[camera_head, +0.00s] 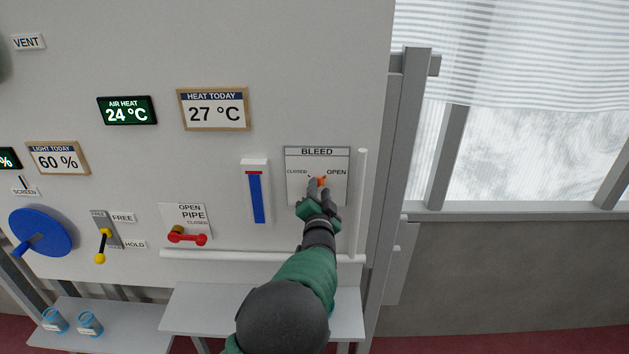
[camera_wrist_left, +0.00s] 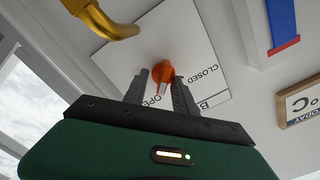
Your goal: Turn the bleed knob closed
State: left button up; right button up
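The orange bleed knob (camera_head: 321,180) sits on the white BLEED plate (camera_head: 301,162), between the words CLOSED on its left and OPEN on its right. My left gripper (camera_head: 318,190) reaches up to it from below and partly covers it. In the left wrist view the knob (camera_wrist_left: 162,70) shows between the two dark fingertips (camera_wrist_left: 161,80) of my left gripper. The fingers are apart, one on each side of the knob, with a small gap on the left side. Contact and the exact angle of the knob cannot be told. My right gripper is out of view.
A blue slider gauge (camera_head: 256,195) and red pipe lever (camera_head: 187,236) are left of the plate. A white upright pipe (camera_head: 358,205) stands close on its right. A white horizontal pipe (camera_head: 230,256) and grey shelf (camera_head: 200,312) lie below. A brass pipe (camera_wrist_left: 115,25) shows in the wrist view.

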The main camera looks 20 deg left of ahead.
pick_arm(q)
jog(key=shift+w+d, duration=0.1)
jog(key=shift+d, duration=0.2)
jog(key=shift+r, duration=0.1)
jog(key=shift+c, duration=0.2)
jog(key=shift+s+r, duration=0.1)
jog(key=shift+s, duration=0.2)
jog(key=shift+c, duration=1.1)
jog(key=shift+a, duration=0.5)
grip_shut()
jog(key=shift+a, duration=0.1)
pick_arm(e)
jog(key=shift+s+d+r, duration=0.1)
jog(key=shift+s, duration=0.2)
pick_arm(q)
jog(key=shift+d, duration=0.25)
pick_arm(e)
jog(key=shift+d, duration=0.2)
